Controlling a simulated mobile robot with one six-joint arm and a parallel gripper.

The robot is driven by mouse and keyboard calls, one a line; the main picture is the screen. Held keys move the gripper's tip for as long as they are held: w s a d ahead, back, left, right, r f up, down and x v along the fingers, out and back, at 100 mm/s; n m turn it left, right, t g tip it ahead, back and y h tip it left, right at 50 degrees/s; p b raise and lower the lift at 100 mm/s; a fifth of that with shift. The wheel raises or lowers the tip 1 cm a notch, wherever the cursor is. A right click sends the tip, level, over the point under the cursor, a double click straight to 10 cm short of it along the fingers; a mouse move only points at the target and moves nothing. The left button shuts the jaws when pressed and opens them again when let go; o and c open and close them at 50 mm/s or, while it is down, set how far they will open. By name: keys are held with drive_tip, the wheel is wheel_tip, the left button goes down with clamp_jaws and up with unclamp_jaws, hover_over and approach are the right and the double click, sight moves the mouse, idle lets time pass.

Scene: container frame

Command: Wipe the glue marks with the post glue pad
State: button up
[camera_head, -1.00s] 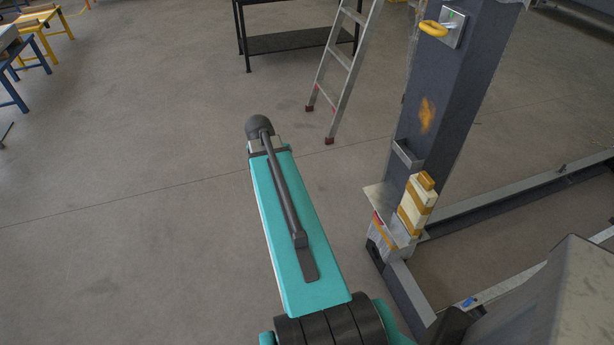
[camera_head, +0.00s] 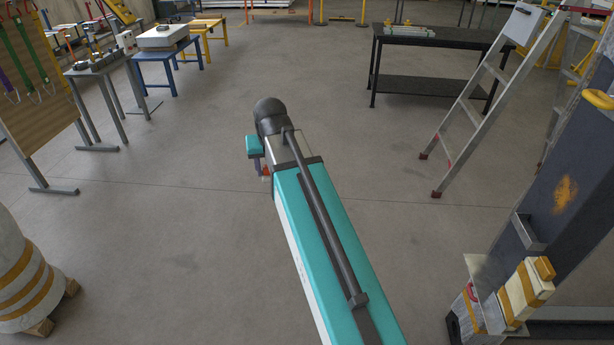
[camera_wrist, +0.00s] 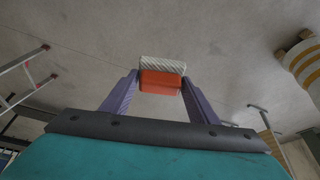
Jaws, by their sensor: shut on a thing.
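My gripper (camera_wrist: 160,90) is shut on a small pad (camera_wrist: 162,80) with an orange-red block and a pale, ridged face. In the head view only a little of the gripper (camera_head: 260,166) shows past the end of my teal arm, with a speck of orange at its tip. The pad is in the air above bare floor, well apart from the post. The dark grey post (camera_head: 545,228) stands at the right edge of the head view. An orange-brown glue mark (camera_head: 565,195) is on its face. Other marks, if any, are not visible.
A cream block with tan bands (camera_head: 525,290) sits at the post's foot, by a small metal bracket (camera_head: 528,232). A ladder (camera_head: 480,105) and black table (camera_head: 430,80) stand behind. A banded white drum (camera_head: 25,270) and tool board (camera_head: 35,90) are left. The middle floor is clear.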

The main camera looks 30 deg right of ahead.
drive_tip(key=a+r+n+y, duration=0.1)
drive_tip(key=a+r+n, duration=0.2)
drive_tip(key=a, duration=0.7)
drive_tip(key=shift+w+r+b, duration=0.15)
drive_tip(key=shift+r+b, duration=0.15)
drive_tip(key=shift+r, duration=0.45)
drive_tip(key=shift+a, duration=0.1)
